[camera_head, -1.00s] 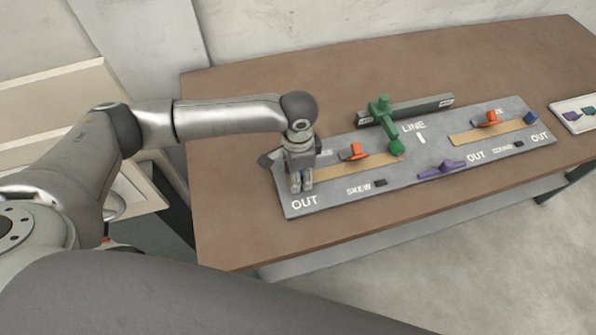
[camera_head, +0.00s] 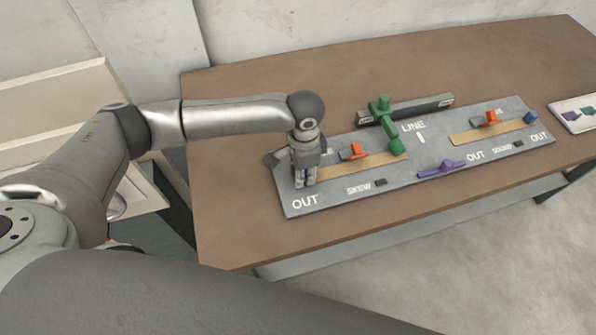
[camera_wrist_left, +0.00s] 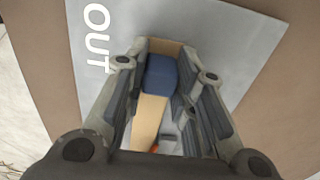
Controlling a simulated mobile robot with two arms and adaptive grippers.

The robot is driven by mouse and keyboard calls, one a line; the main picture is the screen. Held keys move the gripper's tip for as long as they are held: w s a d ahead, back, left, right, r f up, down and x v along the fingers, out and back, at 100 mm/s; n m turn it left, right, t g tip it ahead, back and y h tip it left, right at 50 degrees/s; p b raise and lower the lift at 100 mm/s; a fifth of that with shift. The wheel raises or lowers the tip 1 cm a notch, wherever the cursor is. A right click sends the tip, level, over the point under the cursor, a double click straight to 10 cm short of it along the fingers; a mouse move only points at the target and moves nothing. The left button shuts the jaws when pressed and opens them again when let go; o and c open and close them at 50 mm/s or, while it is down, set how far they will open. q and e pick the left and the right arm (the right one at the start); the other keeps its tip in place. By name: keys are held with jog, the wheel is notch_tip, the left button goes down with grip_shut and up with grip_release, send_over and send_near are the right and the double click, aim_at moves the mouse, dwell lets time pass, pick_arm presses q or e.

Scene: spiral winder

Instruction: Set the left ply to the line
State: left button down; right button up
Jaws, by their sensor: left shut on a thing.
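The left ply, a tan strip (camera_head: 385,160), lies on the left half of the grey board (camera_head: 330,202). Its right end is by the green knob, left of the white line mark (camera_head: 421,138) under the word LINE. My left gripper (camera_head: 304,182) is at the strip's left end, above the word OUT. In the left wrist view its fingers (camera_wrist_left: 160,85) are shut on a blue block (camera_wrist_left: 160,72) at the end of the tan strip (camera_wrist_left: 149,118). In the head view the gripper hides this block. My right gripper is in neither view.
An orange clamp (camera_head: 352,151) stands by the left ply. A green lever (camera_head: 383,106) with a green knob (camera_head: 396,146) stands near the line. The right ply (camera_head: 480,135) has an orange clamp and a blue block (camera_head: 530,118). A purple lever (camera_head: 442,169) is at the front.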

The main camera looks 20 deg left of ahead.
aim_at(330, 172)
pick_arm(q)
jog(key=w+d, duration=0.1)
jog(key=d, duration=0.1)
jog(key=w+d, duration=0.1)
jog(key=d, duration=0.1)
jog(key=w+d, duration=0.2)
jog(key=shift+r, duration=0.1)
jog(key=c, duration=1.2)
grip_release()
jog(key=shift+w+d, duration=0.1)
jog(key=shift+r, duration=0.15)
notch_tip(330, 172, up, 12)
jog(key=shift+f, duration=0.2)
